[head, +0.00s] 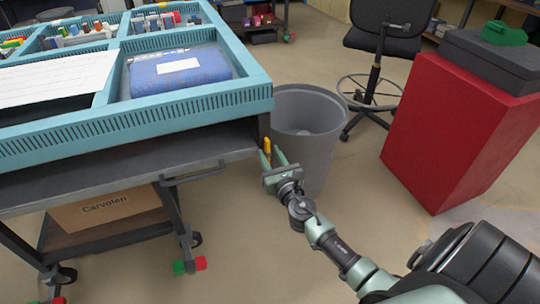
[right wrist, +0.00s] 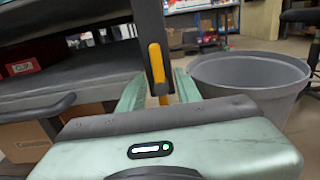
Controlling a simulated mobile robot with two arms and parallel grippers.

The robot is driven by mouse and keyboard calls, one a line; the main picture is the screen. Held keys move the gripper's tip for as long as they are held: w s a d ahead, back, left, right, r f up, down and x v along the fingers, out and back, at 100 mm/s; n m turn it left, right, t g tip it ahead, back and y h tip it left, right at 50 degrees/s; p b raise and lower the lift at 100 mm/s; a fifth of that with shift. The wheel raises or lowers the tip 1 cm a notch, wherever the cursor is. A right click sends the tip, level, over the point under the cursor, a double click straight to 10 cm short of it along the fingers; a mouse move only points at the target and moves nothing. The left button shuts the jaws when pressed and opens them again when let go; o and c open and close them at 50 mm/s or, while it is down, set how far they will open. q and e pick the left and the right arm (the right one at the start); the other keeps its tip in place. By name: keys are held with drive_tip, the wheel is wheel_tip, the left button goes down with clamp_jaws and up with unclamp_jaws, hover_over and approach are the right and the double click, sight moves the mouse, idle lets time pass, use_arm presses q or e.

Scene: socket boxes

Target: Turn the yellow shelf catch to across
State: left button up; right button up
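The yellow shelf catch (head: 267,146) is a small yellow bar at the right front corner of the cart, below the blue tray. In the right wrist view the catch (right wrist: 157,64) stands upright along a dark post, with its lower end between my finger lines. My right gripper (head: 272,155) is open at the catch, one finger on each side. In the right wrist view the right gripper's fingers (right wrist: 159,90) show gaps to the catch on both sides. Whether the catch is fully within their reach is hard to tell. My left gripper is not in view.
The cart's blue tray (head: 190,110) holds a blue box (head: 178,80) and small items. A cardboard box (head: 105,208) sits on the lower shelf. A grey bin (head: 318,120) stands close behind my gripper. A red block (head: 455,130) is at the right, with open floor between.

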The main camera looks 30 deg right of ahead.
clamp_jaws()
